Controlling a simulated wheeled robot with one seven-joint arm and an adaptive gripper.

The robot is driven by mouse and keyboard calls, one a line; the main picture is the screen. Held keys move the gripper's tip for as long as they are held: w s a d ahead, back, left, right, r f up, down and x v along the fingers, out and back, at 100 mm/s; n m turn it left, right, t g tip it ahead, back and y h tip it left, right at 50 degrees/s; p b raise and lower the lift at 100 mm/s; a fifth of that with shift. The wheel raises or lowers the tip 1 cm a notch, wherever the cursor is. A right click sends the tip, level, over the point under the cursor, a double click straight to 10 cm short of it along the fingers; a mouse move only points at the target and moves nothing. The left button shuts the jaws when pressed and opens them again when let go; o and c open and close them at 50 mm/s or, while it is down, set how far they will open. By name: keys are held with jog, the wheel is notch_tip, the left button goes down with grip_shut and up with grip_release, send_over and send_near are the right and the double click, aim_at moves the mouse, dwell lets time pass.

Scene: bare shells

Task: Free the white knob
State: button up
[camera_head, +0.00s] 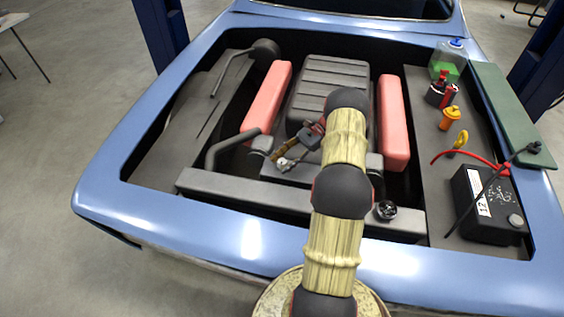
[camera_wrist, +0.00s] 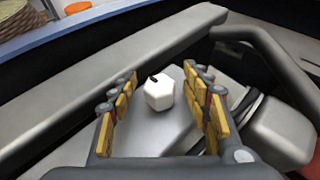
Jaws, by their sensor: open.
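The white knob (camera_wrist: 159,92) is a small faceted white piece with a dark mark on top. It sits on a grey block (camera_wrist: 150,135) in the engine bay. In the wrist view my gripper (camera_wrist: 160,74) is open, with one row of yellow pads on each side of the knob and gaps between. In the head view my gripper (camera_head: 279,157) reaches down to the left, and the knob (camera_head: 282,163) shows at its tips. The knob's underside and how it is fixed are hidden.
A grey crossbar (camera_head: 230,190) runs in front of the knob. A dark curved hose (camera_head: 225,147) is close to the left. Red covers (camera_head: 268,100) flank the ribbed engine block (camera_head: 330,78). A black cap (camera_head: 386,210) and a battery (camera_head: 487,205) are to the right.

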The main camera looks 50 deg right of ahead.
jog(key=v, duration=1.2)
jog(key=shift+w, duration=0.1)
dwell(0.4)
